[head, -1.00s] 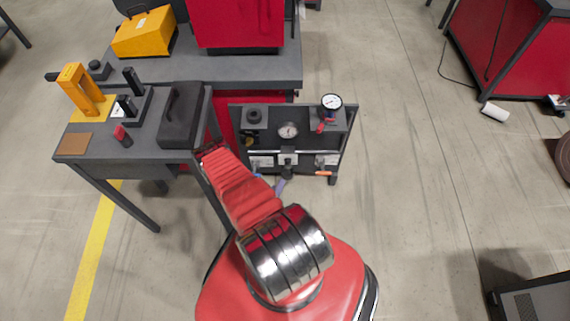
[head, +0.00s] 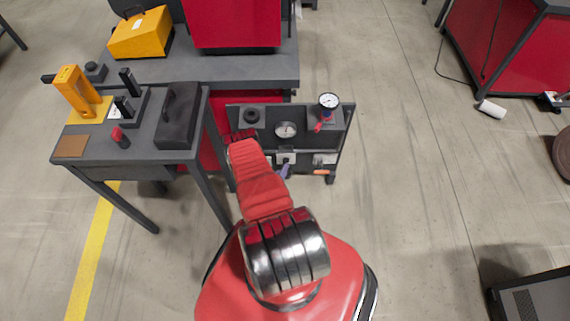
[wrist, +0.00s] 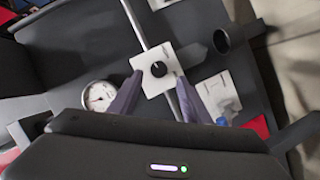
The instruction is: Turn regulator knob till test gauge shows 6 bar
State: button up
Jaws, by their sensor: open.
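A black round knob (wrist: 158,69) sits on a white plate (wrist: 147,80) in the wrist view. In the head view the plate (head: 286,158) is at the middle of the dark panel. My gripper (wrist: 158,79) is open, its two grey fingers pointing at the plate, one to each side below the knob; I cannot tell whether they touch it. A gauge with a white dial (head: 328,100) stands upright at the panel's top right, above a red and blue fitting. A second round gauge (head: 286,130) is on the panel, also in the wrist view (wrist: 98,96). Both needles are too small to read.
A metal rail (wrist: 133,20) runs past the plate in the wrist view. A dark ring (wrist: 221,41) and another white plate (wrist: 217,92) with a blue part are to its right. A grey table (head: 95,146) with tools stands left of the panel.

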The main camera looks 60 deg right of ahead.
aim_at(286, 161)
jog(key=x, duration=0.4)
jog(key=shift+d+f, duration=0.1)
jog(key=shift+d, duration=0.25)
jog(key=shift+c, duration=0.5)
jog(key=shift+w, duration=0.1)
jog(key=c, duration=0.9)
